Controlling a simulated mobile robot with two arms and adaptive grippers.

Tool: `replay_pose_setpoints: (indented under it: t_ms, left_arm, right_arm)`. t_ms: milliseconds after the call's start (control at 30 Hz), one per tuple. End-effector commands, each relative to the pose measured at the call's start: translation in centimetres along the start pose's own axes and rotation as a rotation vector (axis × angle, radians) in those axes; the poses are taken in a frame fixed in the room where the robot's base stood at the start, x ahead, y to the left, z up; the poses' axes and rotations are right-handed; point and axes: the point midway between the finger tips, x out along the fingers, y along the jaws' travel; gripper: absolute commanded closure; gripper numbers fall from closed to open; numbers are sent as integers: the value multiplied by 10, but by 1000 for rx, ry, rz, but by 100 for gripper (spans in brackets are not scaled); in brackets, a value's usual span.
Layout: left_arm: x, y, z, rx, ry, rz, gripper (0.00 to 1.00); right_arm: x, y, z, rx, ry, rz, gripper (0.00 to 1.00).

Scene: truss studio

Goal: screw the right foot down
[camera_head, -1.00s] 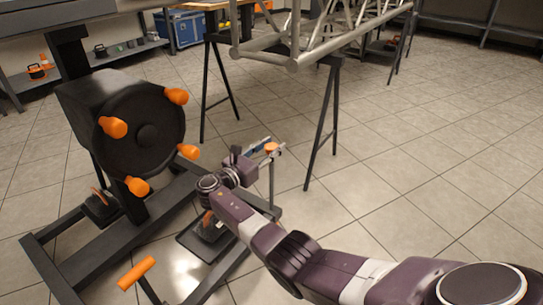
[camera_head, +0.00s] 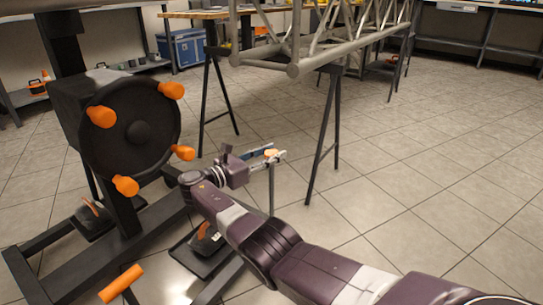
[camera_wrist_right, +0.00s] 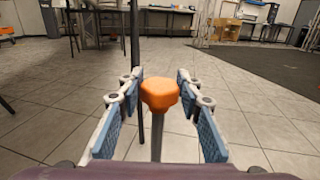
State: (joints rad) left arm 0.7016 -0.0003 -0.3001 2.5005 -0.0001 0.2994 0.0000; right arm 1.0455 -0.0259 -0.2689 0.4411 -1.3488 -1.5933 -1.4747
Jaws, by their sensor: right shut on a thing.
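An orange knob (camera_head: 271,153) tops a thin upright grey rod (camera_head: 271,188) at the right side of a dark floor stand. My right gripper (camera_head: 277,156) is at the knob, its fingers on either side. In the right wrist view the orange knob (camera_wrist_right: 160,94) stands centred between the two blue-padded fingers, with the rod running down below it. The gripper is shut on the knob. A dark foot plate (camera_head: 190,258) with an orange part on it lies on the floor, left of my right arm. The rod's lower end is hidden behind my arm. My left gripper is not in view.
A black wheel (camera_head: 130,130) with several orange knobs stands left on the stand's column. An orange bar handle (camera_head: 121,284) is at the lower left. Behind, a metal truss (camera_head: 345,50) rests on black trestles (camera_head: 322,140). Tiled floor to the right is clear.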

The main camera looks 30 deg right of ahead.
Motion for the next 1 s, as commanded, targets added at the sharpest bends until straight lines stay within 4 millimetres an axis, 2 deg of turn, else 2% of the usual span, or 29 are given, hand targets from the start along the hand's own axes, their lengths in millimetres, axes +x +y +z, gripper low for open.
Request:
replay_pose_setpoints:
  t_ms: [233, 267, 400, 767, 867, 1000]
  left_arm:
    - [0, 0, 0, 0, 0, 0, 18]
    - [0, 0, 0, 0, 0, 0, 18]
    - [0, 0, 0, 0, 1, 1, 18]
    - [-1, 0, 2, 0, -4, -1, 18]
    - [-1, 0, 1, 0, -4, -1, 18]
    - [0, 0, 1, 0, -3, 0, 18]
  right_arm:
    - [1, 0, 0, 0, 1, -2, 92]
    - [1, 0, 0, 0, 1, -2, 65]
    - [1, 0, 0, 0, 0, -1, 50]
    - [-4, 0, 0, 0, 0, 0, 49]
    - [-16, 0, 0, 0, 1, 2, 49]
    - [-45, 1, 0, 0, 2, 4, 49]
